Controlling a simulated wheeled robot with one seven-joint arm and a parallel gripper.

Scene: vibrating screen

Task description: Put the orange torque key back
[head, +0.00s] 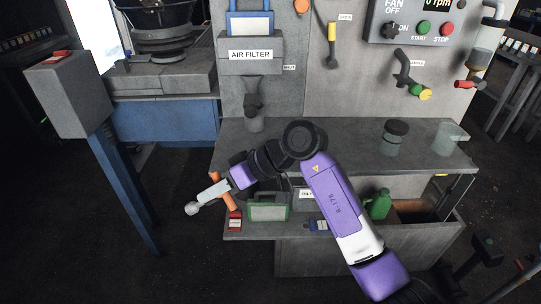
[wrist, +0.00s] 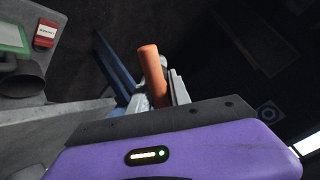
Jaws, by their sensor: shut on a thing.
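The orange torque key (head: 228,201) is between the fingers of my gripper (head: 212,191), left of the bench's front edge in the head view. Its orange part shows on both sides of the light grey fingers. A grey rounded end (head: 192,208) sticks out beyond the fingertips; I cannot tell for sure that it belongs to the key. In the wrist view, the orange handle (wrist: 151,72) stands up tilted between the fingers, which are shut on it. The lower part of the key is hidden by my gripper.
A grey box on a blue post (head: 68,97) stands at left, with a red item on top. The bench's lower shelf holds a red labelled block (head: 235,222) and a green-framed case (head: 268,209). A jar (head: 391,139) stands on the upper bench. Open floor lies at left.

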